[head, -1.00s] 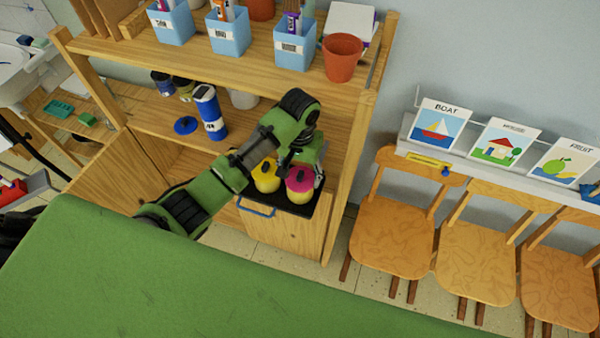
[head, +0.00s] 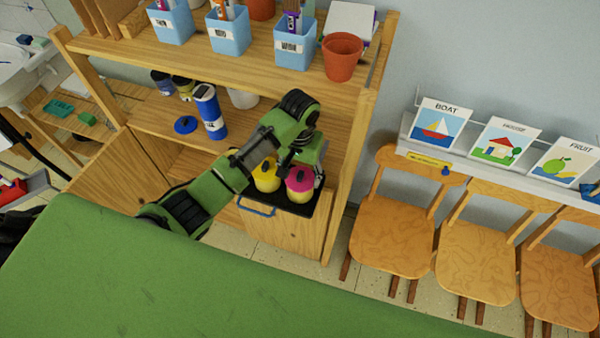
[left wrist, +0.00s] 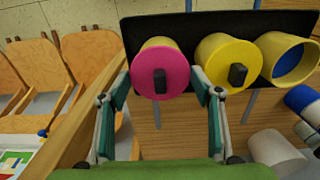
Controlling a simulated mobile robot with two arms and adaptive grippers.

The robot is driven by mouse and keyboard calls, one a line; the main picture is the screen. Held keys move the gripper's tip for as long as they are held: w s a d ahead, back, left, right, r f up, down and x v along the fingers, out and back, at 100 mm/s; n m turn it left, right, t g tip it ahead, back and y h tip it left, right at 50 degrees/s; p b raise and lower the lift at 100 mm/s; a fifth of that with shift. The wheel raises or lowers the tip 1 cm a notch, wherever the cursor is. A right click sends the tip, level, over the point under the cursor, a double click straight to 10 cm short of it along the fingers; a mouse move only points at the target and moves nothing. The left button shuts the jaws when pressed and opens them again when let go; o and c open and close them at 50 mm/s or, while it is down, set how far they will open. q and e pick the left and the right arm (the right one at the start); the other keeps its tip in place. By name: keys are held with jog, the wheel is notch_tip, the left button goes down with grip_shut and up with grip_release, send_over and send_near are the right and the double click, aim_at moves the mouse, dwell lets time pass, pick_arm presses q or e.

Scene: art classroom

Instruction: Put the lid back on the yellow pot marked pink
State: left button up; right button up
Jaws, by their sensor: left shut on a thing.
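The pink lid (head: 300,178), with a dark knob, sits on top of a yellow pot (head: 303,195); I cannot tell whether it is fully seated. In the left wrist view the pink lid (left wrist: 160,85) faces me between my fingers, with a yellow edge showing behind it. My left gripper (head: 308,163) comes from above, shut on the pink lid by its sides (left wrist: 163,71). The arm partly hides it in the head view. My right gripper is not in view.
A yellow-lidded pot (left wrist: 230,62) stands close beside, then an open pot with a blue inside (left wrist: 290,60), all on a black tray (left wrist: 135,28). A blue lid (head: 186,125) and a blue can (head: 210,112) are on the shelf. Chairs (head: 395,225) stand right.

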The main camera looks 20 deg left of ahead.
pick_arm(q)
jog(key=o, duration=1.4)
jog(key=shift+o, duration=0.2)
jog(key=shift+r, duration=3.5)
jog(key=shift+w, duration=0.1)
jog(key=shift+r, duration=0.1)
jog(key=shift+c, duration=0.5)
